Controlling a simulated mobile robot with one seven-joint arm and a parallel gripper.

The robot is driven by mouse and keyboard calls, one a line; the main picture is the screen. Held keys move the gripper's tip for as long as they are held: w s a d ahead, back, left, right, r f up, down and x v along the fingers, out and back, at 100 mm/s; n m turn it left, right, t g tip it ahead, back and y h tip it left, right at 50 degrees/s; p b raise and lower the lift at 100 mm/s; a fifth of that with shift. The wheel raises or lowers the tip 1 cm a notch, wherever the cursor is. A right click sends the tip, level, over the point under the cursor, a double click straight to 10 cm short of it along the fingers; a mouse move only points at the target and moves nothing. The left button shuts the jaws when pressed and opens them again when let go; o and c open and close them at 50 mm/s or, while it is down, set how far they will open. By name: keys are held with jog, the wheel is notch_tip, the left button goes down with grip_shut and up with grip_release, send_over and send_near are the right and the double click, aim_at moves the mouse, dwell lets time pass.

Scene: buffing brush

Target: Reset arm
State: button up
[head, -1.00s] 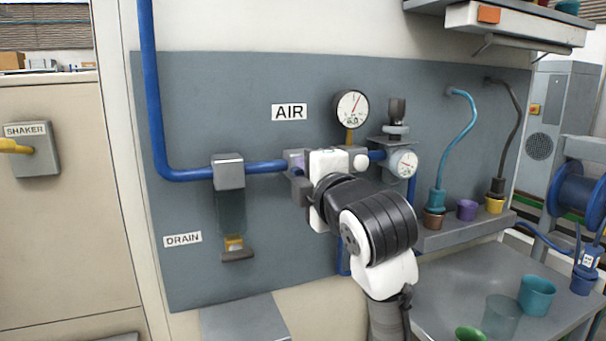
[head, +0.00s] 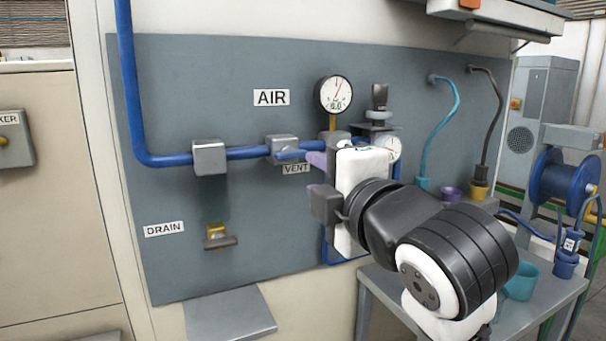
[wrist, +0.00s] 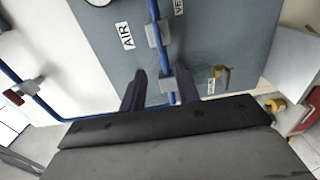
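My arm is stretched toward a grey wall panel (head: 180,100). The fingers look clear of the valve, but the exact gap is hard to tell.
A blue pipe (head: 128,90) runs down and across the panel. A pressure gauge (head: 334,95) and a regulator (head: 378,112) are behind my gripper. The drain fitting (head: 218,236) is lower left. A metal table (head: 375,283) with cups is at right.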

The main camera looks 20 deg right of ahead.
jog(key=shift+s, duration=1.15)
jog(key=shift+d, duration=0.1)
